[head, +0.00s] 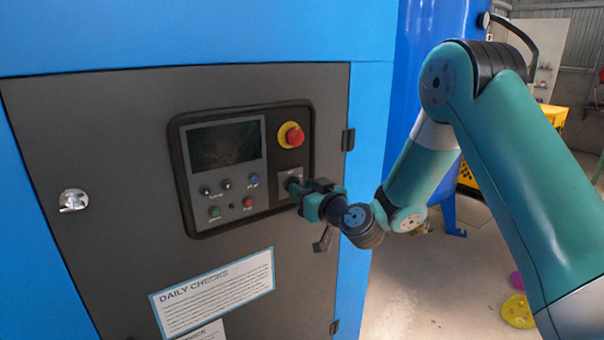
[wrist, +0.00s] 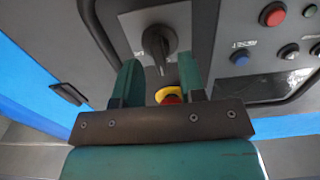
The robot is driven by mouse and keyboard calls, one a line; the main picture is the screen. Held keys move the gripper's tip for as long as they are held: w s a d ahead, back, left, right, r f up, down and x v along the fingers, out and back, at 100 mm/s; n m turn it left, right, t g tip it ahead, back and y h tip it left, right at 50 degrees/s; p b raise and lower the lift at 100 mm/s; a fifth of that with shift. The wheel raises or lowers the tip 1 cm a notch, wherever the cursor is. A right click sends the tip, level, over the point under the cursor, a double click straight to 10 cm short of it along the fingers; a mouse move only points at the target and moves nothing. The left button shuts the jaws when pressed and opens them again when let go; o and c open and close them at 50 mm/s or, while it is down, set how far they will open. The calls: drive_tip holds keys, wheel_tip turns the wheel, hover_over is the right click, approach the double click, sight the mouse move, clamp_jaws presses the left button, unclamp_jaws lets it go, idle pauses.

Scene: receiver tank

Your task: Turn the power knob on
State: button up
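The power knob (wrist: 158,43) is a dark rotary knob on a light grey plate at the lower right of the control panel (head: 186,209). In the wrist view its grip bar runs nearly up and down, tilted slightly. My gripper (wrist: 160,75) is open, with one green finger to each side of the knob's lower part and gaps between. I cannot tell how far the fingertips are from the plate. In the head view my gripper (head: 297,188) is at the knob's plate (head: 288,177) and hides most of the knob.
A red emergency stop (head: 292,135) on a yellow base is just above the knob; it shows between my fingers in the wrist view (wrist: 171,97). The panel also has a dark screen (head: 225,145) and several small buttons. A door latch (head: 73,200) is at far left.

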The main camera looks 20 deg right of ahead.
drive_tip(key=shift+w+a, duration=0.2)
drive_tip(key=shift+w, duration=0.35)
clamp_jaws()
drive_tip(key=shift+m, duration=0.4)
drive_tip(key=m, duration=1.7)
drive_tip(key=shift+d+f+p, duration=0.2)
drive_tip(key=shift+d+p, duration=0.05)
drive_tip(key=shift+p, duration=0.05)
